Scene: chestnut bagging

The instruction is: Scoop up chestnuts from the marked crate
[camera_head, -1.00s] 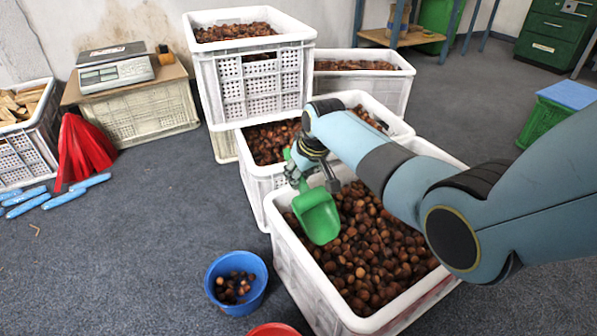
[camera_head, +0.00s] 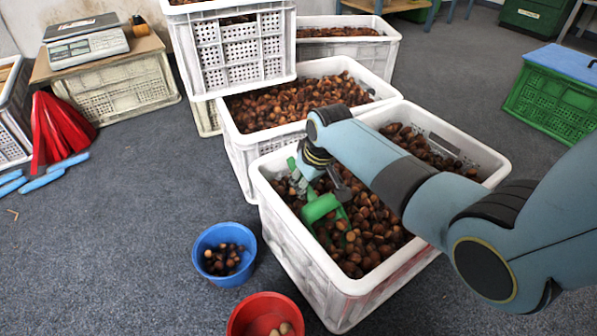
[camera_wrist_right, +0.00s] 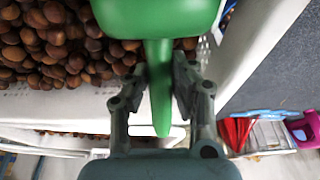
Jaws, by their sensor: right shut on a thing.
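The nearest white crate (camera_head: 300,262) is full of brown chestnuts (camera_head: 372,240) and has a reddish patch on its front side. My right gripper (camera_head: 306,186) is over the left part of this crate. It is shut on the handle of a green scoop (camera_head: 322,207). The scoop's bowl is down among the chestnuts, with some chestnuts at its mouth. In the right wrist view, the fingers (camera_wrist_right: 159,92) grip the scoop's handle from both sides, and the bowl (camera_wrist_right: 158,18) is cut off by the top edge. My left gripper is not seen.
A blue bowl (camera_head: 213,236) with some chestnuts and a red bowl (camera_head: 252,307) with a few stand on the floor left of the crate. More chestnut crates (camera_head: 245,150) stand behind. A scale (camera_head: 86,43) sits at the back left.

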